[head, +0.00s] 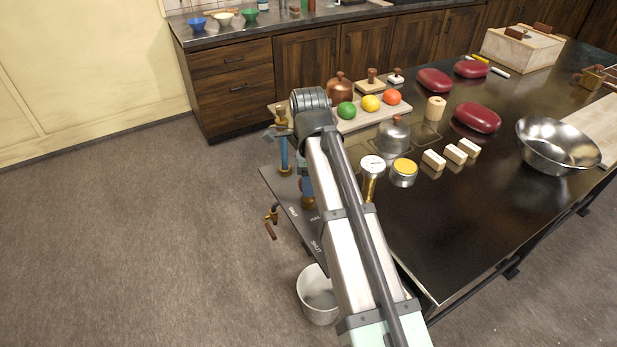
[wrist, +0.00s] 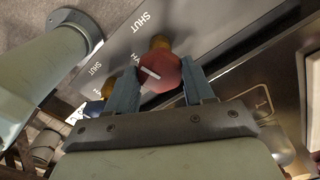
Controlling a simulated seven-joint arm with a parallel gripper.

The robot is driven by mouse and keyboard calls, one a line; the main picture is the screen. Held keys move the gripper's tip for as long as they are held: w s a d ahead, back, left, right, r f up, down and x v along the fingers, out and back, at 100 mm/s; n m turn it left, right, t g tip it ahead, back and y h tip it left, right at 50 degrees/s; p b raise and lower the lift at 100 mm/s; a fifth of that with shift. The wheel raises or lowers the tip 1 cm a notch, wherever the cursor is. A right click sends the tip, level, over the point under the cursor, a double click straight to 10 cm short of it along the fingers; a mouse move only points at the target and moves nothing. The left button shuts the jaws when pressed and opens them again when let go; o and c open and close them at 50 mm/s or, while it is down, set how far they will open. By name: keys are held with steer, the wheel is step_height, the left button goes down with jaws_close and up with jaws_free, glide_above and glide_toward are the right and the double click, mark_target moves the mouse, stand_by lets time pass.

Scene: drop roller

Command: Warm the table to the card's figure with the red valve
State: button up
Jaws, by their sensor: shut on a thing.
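The red valve knob (wrist: 162,74), with a pale line on its face, sits between the fingers of my gripper (wrist: 162,86) in the wrist view. My gripper is shut on it. A brass fitting shows behind the knob, and the grey panel (wrist: 118,45) there bears the word SHUT. In the head view my arm hides most of the gripper and the valve. The dark table (head: 440,240) spreads to the right. A white-faced dial (head: 373,163) stands on a brass post at its left edge. I cannot make out the dial's reading or the card's figure.
A blue pipe with brass ends (head: 284,152) stands left of my arm. A white bucket (head: 318,295) is on the floor below the panel. A yellow-topped tin (head: 404,172), a steel dome (head: 393,136) and a steel bowl (head: 557,145) stand on the table. Its near part is clear.

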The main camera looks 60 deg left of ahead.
steer(key=shift+m, duration=1.5)
steer(key=o, duration=1)
step_height(320, 180, up, 14)
steer(key=shift+f, duration=0.1)
steer(key=shift+w, duration=0.1)
